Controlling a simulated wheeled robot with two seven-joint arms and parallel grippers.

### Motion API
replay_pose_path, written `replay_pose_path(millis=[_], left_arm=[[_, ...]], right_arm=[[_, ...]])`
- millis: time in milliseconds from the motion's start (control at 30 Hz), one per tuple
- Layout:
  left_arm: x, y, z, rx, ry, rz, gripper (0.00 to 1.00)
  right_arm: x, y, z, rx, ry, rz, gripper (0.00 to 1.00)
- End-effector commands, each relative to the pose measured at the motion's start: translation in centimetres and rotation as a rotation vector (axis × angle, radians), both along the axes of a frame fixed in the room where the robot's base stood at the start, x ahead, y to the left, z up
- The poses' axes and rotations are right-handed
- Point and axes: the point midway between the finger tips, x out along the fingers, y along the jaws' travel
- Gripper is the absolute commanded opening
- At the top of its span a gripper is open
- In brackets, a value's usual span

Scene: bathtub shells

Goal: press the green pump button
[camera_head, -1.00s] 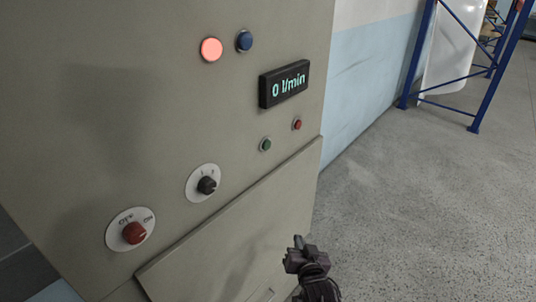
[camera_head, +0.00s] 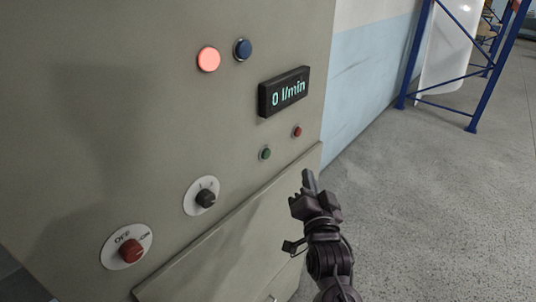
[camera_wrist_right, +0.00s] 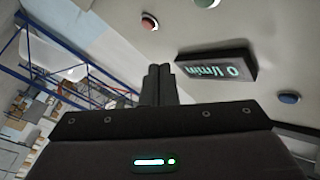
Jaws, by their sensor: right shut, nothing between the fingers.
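The green pump button (camera_head: 265,154) is a small round button on the grey panel, below and left of the flow display. In the right wrist view it shows as a green button (camera_wrist_right: 207,2) at the top edge, partly cut off. My right gripper (camera_head: 309,178) is shut and empty, with its fingers pointing up. In the head view it is to the right of and a little below the green button, apart from it. Its shut fingers also show in the right wrist view (camera_wrist_right: 159,72). My left gripper is not in view.
A small red button (camera_head: 297,131) sits right of the green one. Above are the display (camera_head: 284,92) reading 0 l/min, a lit red lamp (camera_head: 208,59) and a blue button (camera_head: 242,49). A black knob (camera_head: 206,198) and red knob (camera_head: 131,251) are lower left. Open floor lies right.

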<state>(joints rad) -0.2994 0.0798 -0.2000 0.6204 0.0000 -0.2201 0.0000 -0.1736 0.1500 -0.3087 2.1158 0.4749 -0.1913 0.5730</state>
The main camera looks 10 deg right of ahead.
Motion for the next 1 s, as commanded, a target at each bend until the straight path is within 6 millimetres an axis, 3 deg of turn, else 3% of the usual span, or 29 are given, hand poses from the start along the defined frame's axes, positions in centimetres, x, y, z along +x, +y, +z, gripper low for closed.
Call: replay_pose_path(millis=[267,700,1000], left_arm=[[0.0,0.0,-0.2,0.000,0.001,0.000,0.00],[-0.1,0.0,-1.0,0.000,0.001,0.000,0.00],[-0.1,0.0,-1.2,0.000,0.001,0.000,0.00]], right_arm=[[1.2,0.8,-0.1,0.000,0.000,-0.001,0.00],[5.8,4.5,-0.1,0.001,0.000,-0.001,0.00],[7.0,5.4,-0.1,-0.001,0.002,0.000,0.00]])
